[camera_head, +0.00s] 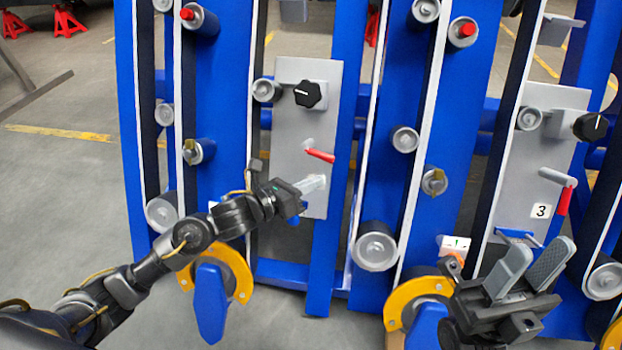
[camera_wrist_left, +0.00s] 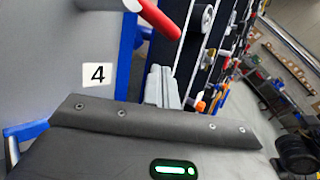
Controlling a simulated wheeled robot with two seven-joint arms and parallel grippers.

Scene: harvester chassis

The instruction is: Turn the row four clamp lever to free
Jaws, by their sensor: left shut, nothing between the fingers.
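The row four clamp lever (camera_head: 320,156) has a red handle and sits on a grey plate (camera_head: 290,110), pointing right and slightly down in the head view. Its red handle (camera_wrist_left: 158,18) also shows at the top of the left wrist view, above the "4" label (camera_wrist_left: 97,75). My left gripper (camera_head: 314,183) is shut and empty just below the lever, in front of the plate. Its fingers (camera_wrist_left: 162,85) are together in the left wrist view, and a gap to the handle seems visible. My right gripper (camera_head: 543,248) is open and empty at the lower right.
A black knob (camera_head: 309,94) sits above the lever on the same plate. The row three plate, with a "3" label (camera_head: 541,211) and a red lever (camera_head: 563,201) hanging down, is at the right. Blue uprights and rollers surround both plates. Yellow wheels (camera_head: 238,268) stand below.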

